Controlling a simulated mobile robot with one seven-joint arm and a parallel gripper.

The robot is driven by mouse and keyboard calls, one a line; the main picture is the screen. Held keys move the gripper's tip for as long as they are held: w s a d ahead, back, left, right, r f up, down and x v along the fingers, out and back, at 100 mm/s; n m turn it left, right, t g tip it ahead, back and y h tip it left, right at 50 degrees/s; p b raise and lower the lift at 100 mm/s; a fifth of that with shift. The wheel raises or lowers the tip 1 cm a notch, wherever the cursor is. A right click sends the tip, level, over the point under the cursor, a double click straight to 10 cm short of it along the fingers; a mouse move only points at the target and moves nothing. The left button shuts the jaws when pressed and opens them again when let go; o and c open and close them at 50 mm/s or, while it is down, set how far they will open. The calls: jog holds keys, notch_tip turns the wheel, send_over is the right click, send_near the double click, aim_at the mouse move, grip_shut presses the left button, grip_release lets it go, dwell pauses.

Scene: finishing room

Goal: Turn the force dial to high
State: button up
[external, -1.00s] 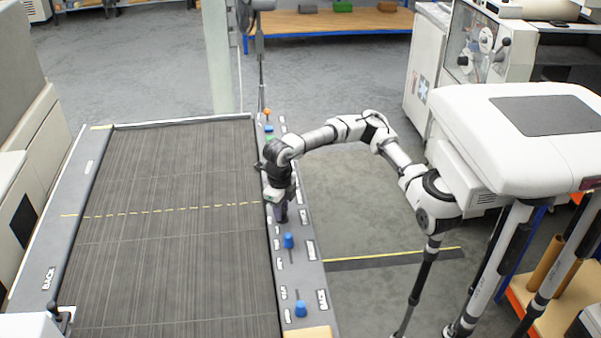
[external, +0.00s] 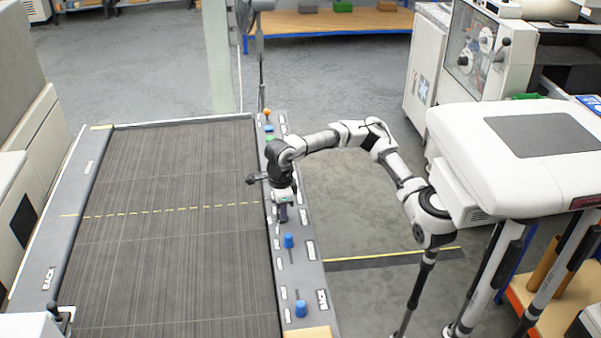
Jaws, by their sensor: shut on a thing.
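My gripper (external: 283,213) points down at the control panel (external: 312,278) that runs along the right edge of the dark ribbed belt. It is shut on a dial at the panel's surface; the fingers hide most of that dial. The panel's labels are too small to read, so I cannot tell the dial's setting. A blue knob (external: 289,241) stands just in front of my gripper, apart from it. Another blue knob (external: 300,309) is at the near end of the panel.
The belt (external: 170,250) with its yellow dashed line lies left of the panel. An orange button (external: 267,112) is at the panel's far end. The grey floor (external: 350,215) right of the panel is clear beneath my arm. A white machine (external: 480,55) stands at the back right.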

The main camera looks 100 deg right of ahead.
jog(key=shift+n, duration=0.3)
jog(key=o, duration=1)
jog(key=shift+c, duration=0.2)
notch_tip(320, 180, up, 14)
jog(key=shift+a+b, duration=0.15)
jog(key=shift+b, duration=0.2)
